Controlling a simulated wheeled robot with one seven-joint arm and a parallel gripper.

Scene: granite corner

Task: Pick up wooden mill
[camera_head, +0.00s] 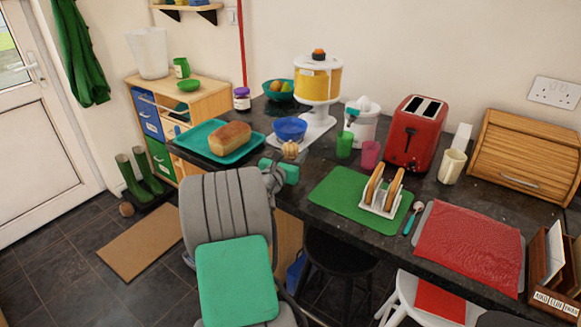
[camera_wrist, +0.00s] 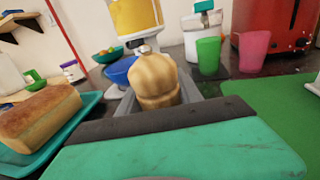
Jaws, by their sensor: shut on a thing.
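The wooden mill (camera_wrist: 157,80) is a light wood, rounded piece with a small metal knob on top. In the wrist view it stands upright between my gripper's jaws, its lower part hidden by the teal and dark gripper body. In the head view the mill (camera_head: 290,149) shows at the near edge of the dark counter, just beyond my gripper (camera_head: 283,166). My gripper is shut on the mill. I cannot tell whether the mill's base touches the counter.
A teal tray (camera_head: 190,139) with a bread loaf (camera_head: 230,138) lies left of the mill. Green and pink cups (camera_head: 370,154), a red toaster (camera_head: 414,135) and a green mat (camera_head: 335,190) with a toast rack are right.

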